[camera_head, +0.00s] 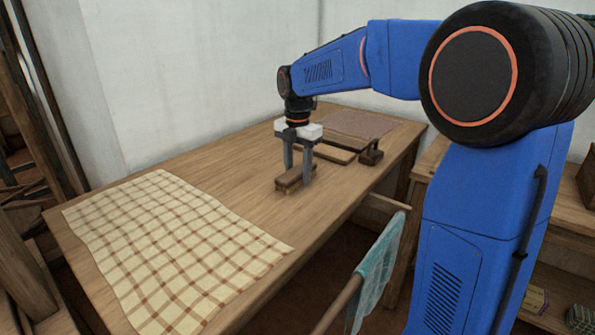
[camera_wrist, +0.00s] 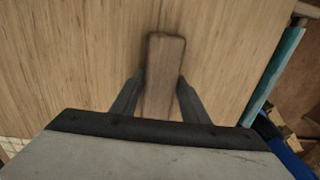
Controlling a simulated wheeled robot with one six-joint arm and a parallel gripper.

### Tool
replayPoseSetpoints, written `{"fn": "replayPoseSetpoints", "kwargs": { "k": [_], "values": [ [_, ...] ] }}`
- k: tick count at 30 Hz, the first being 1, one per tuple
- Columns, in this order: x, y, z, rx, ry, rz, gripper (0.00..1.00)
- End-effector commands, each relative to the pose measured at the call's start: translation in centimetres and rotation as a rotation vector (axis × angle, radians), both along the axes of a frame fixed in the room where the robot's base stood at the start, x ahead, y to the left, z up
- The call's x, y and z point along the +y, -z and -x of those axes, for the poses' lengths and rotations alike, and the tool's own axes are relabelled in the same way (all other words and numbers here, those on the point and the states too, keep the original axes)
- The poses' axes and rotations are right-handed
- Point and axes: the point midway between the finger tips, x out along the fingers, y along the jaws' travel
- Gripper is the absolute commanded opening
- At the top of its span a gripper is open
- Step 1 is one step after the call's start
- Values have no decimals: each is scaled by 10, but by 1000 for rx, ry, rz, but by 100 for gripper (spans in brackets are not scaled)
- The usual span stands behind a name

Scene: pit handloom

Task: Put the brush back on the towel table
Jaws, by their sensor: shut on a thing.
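The brush (camera_head: 292,179) is a brown wooden block at the middle of the wooden table (camera_head: 230,170). My gripper (camera_head: 299,176) points straight down and is shut on the brush, with one finger on each side. In the wrist view the brush (camera_wrist: 163,75) lies lengthwise between the two dark fingertips (camera_wrist: 160,82). The brush is at or very near the tabletop; I cannot tell if it touches. Its underside is mostly hidden.
A checked cream towel (camera_head: 165,240) covers the table's near left. Behind the gripper lie a wooden frame (camera_head: 335,153), a dark block with a handle (camera_head: 370,153) and a reddish mat (camera_head: 350,123). A teal cloth (camera_head: 378,268) hangs on a bar by the front edge. Bare table surrounds the brush.

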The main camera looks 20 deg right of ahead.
Motion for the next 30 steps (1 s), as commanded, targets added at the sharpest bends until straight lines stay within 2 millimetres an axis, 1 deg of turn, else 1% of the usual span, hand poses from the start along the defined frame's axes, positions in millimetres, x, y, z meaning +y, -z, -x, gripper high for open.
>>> {"fn": "replayPoseSetpoints", "kwargs": {
  "k": [9,10,12,20,23,26,30],
  "values": [
    [0,2,0,0,0,0,13],
    [0,2,0,0,0,0,46],
    [0,2,0,-1,0,-1,60],
    [0,1,0,-1,0,-1,60],
    [0,-2,0,-2,0,0,60],
    [0,-11,-1,-4,0,0,60],
    [0,-34,-1,-4,0,-1,60]
  ]
}}
